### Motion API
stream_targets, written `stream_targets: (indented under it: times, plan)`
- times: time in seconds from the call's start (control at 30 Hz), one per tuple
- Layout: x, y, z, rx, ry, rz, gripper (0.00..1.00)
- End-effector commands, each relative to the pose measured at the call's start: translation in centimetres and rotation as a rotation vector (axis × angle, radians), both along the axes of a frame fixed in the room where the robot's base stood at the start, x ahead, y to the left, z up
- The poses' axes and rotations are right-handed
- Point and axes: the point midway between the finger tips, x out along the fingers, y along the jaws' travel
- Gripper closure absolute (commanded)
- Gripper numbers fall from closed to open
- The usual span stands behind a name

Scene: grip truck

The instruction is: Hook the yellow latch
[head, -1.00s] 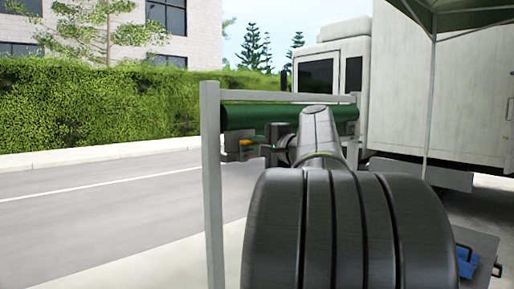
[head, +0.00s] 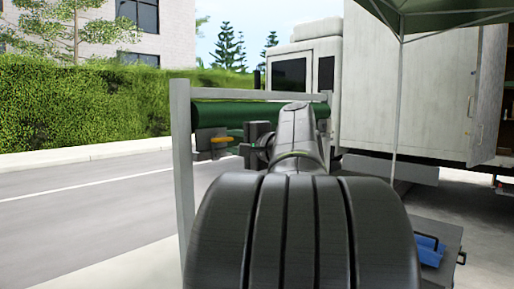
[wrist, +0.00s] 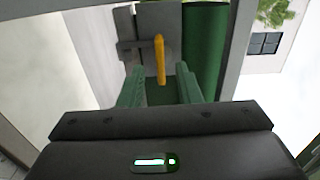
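The yellow latch (head: 219,140) sits on a grey block under the left end of a green roll in the head view. In the wrist view the yellow latch (wrist: 160,58) hangs as a narrow bar in front of a grey bracket (wrist: 142,24). My gripper (wrist: 160,84) has its two green fingers apart with the latch's lower end between their tips in the picture. Whether it is truly between them in depth I cannot tell. In the head view my gripper (head: 236,143) is right of the latch, with a visible gap from its dark body.
The green roll (head: 225,113) hangs below a pale frame's top bar (head: 245,94), with a post (head: 182,160) at left. A white truck (head: 425,70) stands behind right. A blue item (head: 429,251) lies on a grey surface at lower right. The road at left is clear.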

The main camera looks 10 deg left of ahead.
Motion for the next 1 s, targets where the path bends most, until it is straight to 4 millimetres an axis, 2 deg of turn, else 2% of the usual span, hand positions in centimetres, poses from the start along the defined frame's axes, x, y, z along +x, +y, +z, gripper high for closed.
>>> stream_targets:
  times: [0.1,0.5,0.73,1.0]
  plan:
    - [-1.5,-2.1,-0.1,0.000,-0.001,-0.006,0.69]
    - [-5.6,-7.3,-0.1,-0.001,0.000,-0.005,0.69]
    - [-6.8,-8.7,-0.1,-0.001,0.001,-0.002,0.69]
    - [-7.0,-8.9,-0.1,-0.001,0.001,0.001,0.69]
